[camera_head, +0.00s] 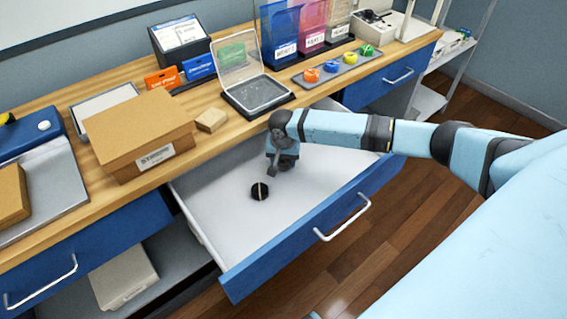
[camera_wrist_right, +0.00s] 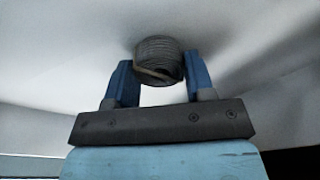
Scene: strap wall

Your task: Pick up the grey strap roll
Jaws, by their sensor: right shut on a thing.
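The grey strap roll (camera_head: 260,190) looks dark, with a thin tan line across it, and is at the open drawer's pale floor in the head view. My right gripper (camera_head: 270,175) reaches down into the drawer from above, at the roll. In the right wrist view the ribbed grey roll (camera_wrist_right: 158,58) sits between the two blue fingertips, and the gripper (camera_wrist_right: 159,75) is shut on it. A tan strap end shows on its side. I cannot tell whether the roll still touches the drawer floor. My left gripper is not in view.
The blue-fronted drawer (camera_head: 300,240) is pulled out, its floor otherwise bare. On the wooden bench above stand a cardboard box (camera_head: 137,125), a small wooden block (camera_head: 211,120), an open clear-lidded case (camera_head: 256,95) and a tray of coloured rolls (camera_head: 338,68).

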